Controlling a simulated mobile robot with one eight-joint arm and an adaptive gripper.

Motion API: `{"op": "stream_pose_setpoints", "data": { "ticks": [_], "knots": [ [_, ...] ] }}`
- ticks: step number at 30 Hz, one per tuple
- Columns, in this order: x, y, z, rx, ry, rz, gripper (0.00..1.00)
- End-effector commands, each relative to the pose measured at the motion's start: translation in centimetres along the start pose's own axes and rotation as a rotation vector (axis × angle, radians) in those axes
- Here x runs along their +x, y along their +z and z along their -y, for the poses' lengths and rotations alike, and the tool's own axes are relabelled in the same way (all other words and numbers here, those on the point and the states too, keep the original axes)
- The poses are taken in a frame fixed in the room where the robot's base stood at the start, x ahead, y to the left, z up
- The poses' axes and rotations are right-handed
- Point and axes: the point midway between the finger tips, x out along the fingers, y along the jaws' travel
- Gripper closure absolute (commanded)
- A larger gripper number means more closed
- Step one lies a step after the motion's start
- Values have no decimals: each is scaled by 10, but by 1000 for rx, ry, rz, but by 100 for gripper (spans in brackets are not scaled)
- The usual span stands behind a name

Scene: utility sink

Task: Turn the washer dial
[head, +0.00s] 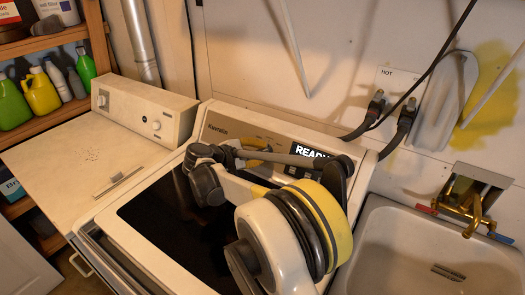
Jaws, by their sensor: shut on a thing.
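A lit display on the panel (308,151) reads READY, partly covered by my arm. My gripper (238,155) is at the panel, left of the display, small and partly hidden by my own arm links. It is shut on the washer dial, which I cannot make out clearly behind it. I cannot tell the dial's angle.
A second cream appliance (75,150) with knobs stands at left. Shelves with bottles (40,90) are beyond it. A white sink (390,240) with a brass faucet (468,205) is at right. Dark hoses (400,130) hang from the wall behind the washer.

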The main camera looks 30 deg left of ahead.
Motion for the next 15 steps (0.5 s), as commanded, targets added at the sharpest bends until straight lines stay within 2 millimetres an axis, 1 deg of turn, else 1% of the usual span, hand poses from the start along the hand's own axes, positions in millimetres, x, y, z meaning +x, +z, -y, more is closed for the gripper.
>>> {"op": "stream_pose_setpoints", "data": {
  "ticks": [9, 15],
  "knots": [
    [1, 0, 0, 226, -62, 1, 100],
    [1, 0, 1, 323, -89, 1, 100]
  ]
}}
